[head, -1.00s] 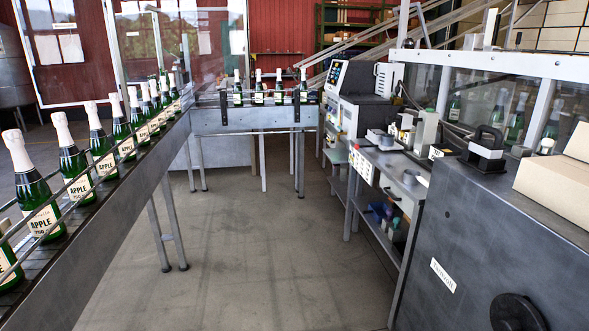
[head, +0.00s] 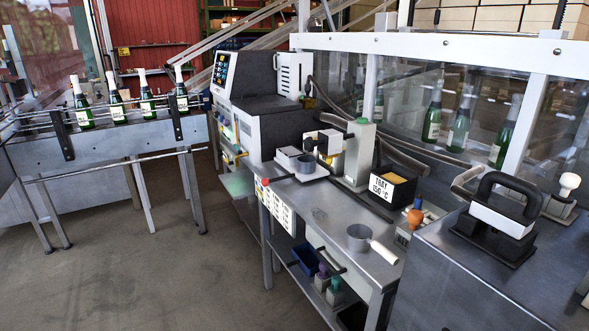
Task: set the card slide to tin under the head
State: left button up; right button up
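I cannot tell for certain which part is the card slide. A white block with a dark bracket (head: 325,142) stands over a small grey cup on a pale base (head: 303,169) at the back of the steel bench. A grey post with a green top (head: 358,155) stands just right of it. White printed cards (head: 281,211) hang on the bench's front edge; their print is too small to read. Neither of my grippers is in view.
The steel bench (head: 325,205) holds a grey cup with a pale handle (head: 359,238) and a black tray marked 150 °C (head: 398,186). A black-handled block (head: 497,213) sits on the cabinet at right. Bottles (head: 116,97) line the conveyor. The floor at left is clear.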

aim_at(286, 156)
jog(key=i+j+z, duration=0.15)
jog(key=z, duration=0.2)
jog(key=i+j+z, duration=0.2)
jog(key=z, duration=0.15)
jog(key=i+j+z, duration=0.35)
jog(key=k+l, duration=0.1)
